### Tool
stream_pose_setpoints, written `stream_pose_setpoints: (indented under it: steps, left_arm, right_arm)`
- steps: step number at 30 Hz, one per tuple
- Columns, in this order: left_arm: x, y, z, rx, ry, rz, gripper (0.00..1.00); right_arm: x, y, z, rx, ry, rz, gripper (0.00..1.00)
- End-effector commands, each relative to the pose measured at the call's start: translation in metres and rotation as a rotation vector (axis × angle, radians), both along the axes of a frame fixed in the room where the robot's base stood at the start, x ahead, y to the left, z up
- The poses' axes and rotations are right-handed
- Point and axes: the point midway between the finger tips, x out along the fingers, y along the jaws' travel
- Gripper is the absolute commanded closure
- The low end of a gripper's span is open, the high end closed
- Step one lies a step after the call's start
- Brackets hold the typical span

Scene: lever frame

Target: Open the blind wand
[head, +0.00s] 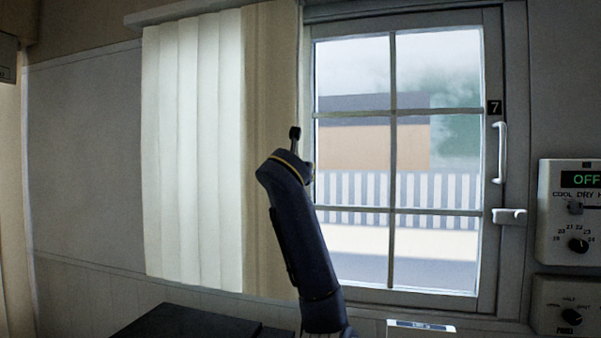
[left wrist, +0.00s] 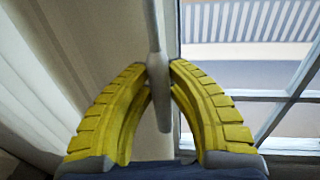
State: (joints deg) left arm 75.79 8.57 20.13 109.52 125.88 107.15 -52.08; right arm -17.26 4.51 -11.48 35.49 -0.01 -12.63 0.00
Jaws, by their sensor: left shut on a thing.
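The blind wand (left wrist: 154,30) is a pale grey rod that comes down from the top of the left wrist view. The yellow fingers of my left gripper (left wrist: 158,72) are closed on it from both sides, and its rounded lower end hangs between them. In the head view my left gripper (head: 294,150) is raised in front of the blind's right edge, beside the window; the arm hides most of the fingers and the held part of the wand. The cream vertical blind (head: 195,150) has its slats hanging side by side at the window's left. My right gripper is not in view.
The window (head: 395,165) has a white handle (head: 500,152) and a latch (head: 509,216) on its right side. Control panels (head: 572,212) are on the wall at the far right. A dark flat surface (head: 195,325) lies at the bottom left.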

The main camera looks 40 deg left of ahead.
Motion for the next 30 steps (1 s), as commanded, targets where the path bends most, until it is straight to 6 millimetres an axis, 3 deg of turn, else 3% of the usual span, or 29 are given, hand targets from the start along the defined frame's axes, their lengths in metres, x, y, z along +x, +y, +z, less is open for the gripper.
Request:
stream_pose_setpoints:
  steps: [3, 4, 10, 20, 30]
  left_arm:
    - [0.0, 0.0, 0.0, 0.0, 0.0, 0.001, 1.0]
    - [0.0, 0.0, 0.0, 0.0, 0.0, 0.001, 0.8]
    - [0.0, 0.0, 0.0, 0.0, 0.0, 0.001, 0.58]
    - [-0.003, -0.002, 0.0, 0.001, 0.0, 0.001, 0.58]
    - [-0.043, -0.029, 0.001, 0.001, -0.003, 0.002, 0.58]
  right_arm:
    - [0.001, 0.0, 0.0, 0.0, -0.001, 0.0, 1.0]
    - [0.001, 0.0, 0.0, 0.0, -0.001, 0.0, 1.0]
    - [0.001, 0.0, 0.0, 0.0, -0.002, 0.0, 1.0]
    - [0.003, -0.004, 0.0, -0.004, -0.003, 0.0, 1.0]
    - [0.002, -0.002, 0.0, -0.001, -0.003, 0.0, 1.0]
